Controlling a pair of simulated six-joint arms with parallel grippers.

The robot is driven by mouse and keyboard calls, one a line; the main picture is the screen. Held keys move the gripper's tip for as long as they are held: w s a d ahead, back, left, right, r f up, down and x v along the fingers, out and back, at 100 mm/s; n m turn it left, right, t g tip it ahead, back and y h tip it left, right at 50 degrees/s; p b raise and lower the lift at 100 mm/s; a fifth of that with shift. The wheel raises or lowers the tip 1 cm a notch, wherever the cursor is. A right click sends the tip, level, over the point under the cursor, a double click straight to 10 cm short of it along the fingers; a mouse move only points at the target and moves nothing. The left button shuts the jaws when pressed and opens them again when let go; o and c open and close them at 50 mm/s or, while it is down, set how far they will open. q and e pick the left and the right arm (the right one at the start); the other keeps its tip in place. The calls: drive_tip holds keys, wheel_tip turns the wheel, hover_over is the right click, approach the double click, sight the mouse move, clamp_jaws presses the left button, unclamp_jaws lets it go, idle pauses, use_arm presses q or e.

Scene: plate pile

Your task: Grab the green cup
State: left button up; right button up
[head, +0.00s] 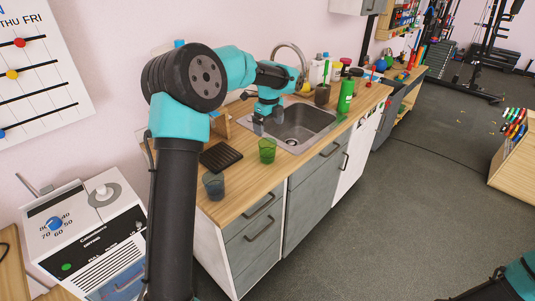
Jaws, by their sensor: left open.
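The green cup (267,151) is translucent and stands upright on the wooden counter, just in front of the sink's left corner. My left gripper (268,126) is open, with its fingers pointing down, above and behind the cup near the sink's left edge. It appears empty and apart from the cup. My right gripper is not in view; only a bit of my right arm shows at the bottom right corner.
A dark grey cup (214,186) and a black ribbed rack (221,156) stand left of the green cup. The sink (303,125) lies to its right. A green bottle (346,95) and other bottles stand beyond. The counter's front edge is close to the cup.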

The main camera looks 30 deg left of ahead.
sight(268, 145)
use_arm(q)
drive_tip(key=shift+f, duration=2)
drive_tip(key=shift+s+a+f, duration=0.1)
drive_tip(key=shift+f, duration=1.2)
drive_tip(key=shift+s+a+f, duration=0.1)
drive_tip(key=shift+f, duration=1.2)
drive_tip(key=shift+c, duration=0.2)
drive_tip(key=c, duration=0.9)
